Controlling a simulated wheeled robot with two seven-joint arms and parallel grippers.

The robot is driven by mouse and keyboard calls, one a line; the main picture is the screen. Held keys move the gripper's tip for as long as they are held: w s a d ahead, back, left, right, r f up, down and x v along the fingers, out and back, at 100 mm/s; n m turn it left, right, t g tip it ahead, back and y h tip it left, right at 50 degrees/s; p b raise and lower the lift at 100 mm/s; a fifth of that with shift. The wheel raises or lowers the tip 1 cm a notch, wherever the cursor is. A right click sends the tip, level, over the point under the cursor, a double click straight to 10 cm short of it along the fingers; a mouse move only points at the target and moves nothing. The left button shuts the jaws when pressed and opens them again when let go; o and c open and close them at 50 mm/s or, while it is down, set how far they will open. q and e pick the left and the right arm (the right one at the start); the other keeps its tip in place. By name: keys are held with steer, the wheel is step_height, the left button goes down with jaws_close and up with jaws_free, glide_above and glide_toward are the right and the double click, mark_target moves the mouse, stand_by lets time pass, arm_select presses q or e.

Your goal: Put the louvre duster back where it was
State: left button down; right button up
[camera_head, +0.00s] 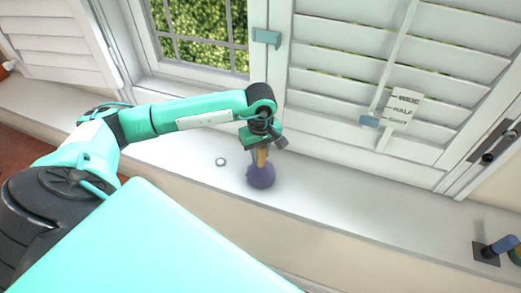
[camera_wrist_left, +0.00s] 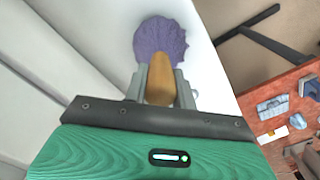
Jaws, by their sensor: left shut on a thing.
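The louvre duster has a purple fluffy head (camera_head: 261,177) and a tan handle. My left gripper (camera_head: 262,150) is shut on the handle and holds the duster head-down at the white window sill (camera_head: 330,190). In the left wrist view the purple head (camera_wrist_left: 160,40) lies beyond the fingers, and the handle (camera_wrist_left: 160,80) sits between the two grey fingertips. I cannot tell whether the head touches the sill. My right gripper is not in view.
A small white ring (camera_head: 220,162) lies on the sill left of the duster. White louvred shutters (camera_head: 340,80) stand behind, with a printed tag (camera_head: 402,108) hanging there. A blue-handled item (camera_head: 497,247) is at the far right. The sill between is clear.

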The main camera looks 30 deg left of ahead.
arm_select(q)
steer(key=c, duration=1.1)
jaws_free()
steer(key=shift+c, duration=0.2)
steer(key=shift+r+b, duration=0.55)
steer(key=shift+r, duration=0.1)
step_height(320, 180, up, 10)
steer(key=b, duration=0.4)
steer(key=shift+w+f, duration=0.1)
steer(key=shift+f, duration=0.05)
steer(key=shift+r, duration=0.55)
steer(key=shift+d, duration=0.15)
